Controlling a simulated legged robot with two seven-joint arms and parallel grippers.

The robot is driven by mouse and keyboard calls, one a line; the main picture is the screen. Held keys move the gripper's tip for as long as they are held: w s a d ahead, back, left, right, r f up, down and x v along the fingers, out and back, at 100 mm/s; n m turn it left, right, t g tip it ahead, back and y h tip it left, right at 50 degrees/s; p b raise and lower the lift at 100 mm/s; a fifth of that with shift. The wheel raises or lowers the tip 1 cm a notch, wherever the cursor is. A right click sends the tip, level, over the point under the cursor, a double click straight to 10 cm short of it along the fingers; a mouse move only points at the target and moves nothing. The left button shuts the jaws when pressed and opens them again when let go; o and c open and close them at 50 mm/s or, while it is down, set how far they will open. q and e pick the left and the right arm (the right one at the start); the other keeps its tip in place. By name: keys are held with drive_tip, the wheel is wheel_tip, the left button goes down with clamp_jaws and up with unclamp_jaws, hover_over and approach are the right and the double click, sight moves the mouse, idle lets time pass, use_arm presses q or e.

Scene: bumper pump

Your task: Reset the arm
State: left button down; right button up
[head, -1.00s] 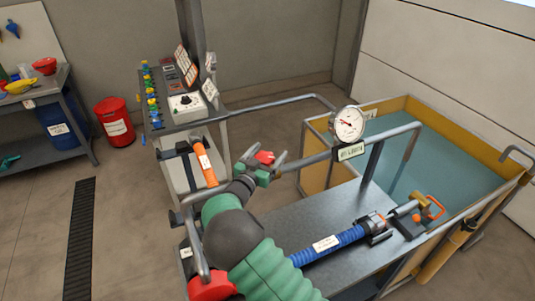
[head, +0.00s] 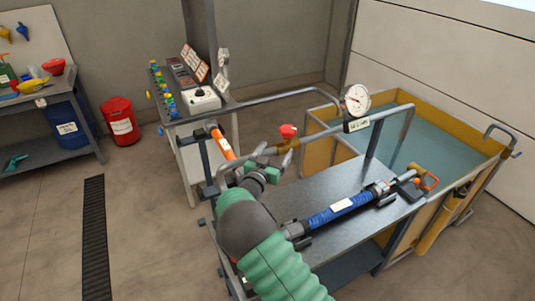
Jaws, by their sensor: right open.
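My right gripper (head: 273,154) is at the middle of the head view, on the end of my green-sleeved arm. Its fingers are open and point away from me, with nothing seen between them. A red knob (head: 288,130) sits on a brass fitting on the grey pipe just beyond the fingertips. In the picture a small gap shows between the knob and the fingers. A round white pressure gauge (head: 357,98) stands on the same pipe to the right. My left gripper is not in view.
A grey bench (head: 325,179) carries a blue hose (head: 340,208). A water tank (head: 432,142) with yellow walls stands behind. An orange-handled lever (head: 222,143) and a control console (head: 202,98) are at left. A red bin (head: 121,125) stands on open floor.

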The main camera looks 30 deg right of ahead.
drive_tip(key=s+a+f+n+g+y, duration=0.1)
drive_tip(key=s+a+f+n+y, duration=0.25)
drive_tip(key=s+a+y, duration=0.35)
drive_tip(key=s+a+f+n+g+y, duration=0.1)
drive_tip(key=s+a+f+n+y, duration=0.3)
drive_tip(key=a, duration=0.4)
drive_tip(key=s+a+f+n+g+y, duration=0.1)
drive_tip(key=s+a+g, duration=0.2)
drive_tip(key=s, duration=0.8)
drive_tip(key=s+a+f+n+g+y, duration=0.2)
drive_tip(key=s+a+g, duration=0.1)
drive_tip(key=s, duration=0.8)
drive_tip(key=shift+s+a+y, duration=0.2)
drive_tip(key=shift+a+y, duration=0.05)
drive_tip(key=shift+y, duration=0.05)
drive_tip(key=shift+d, duration=0.3)
drive_tip(key=shift+a, duration=0.1)
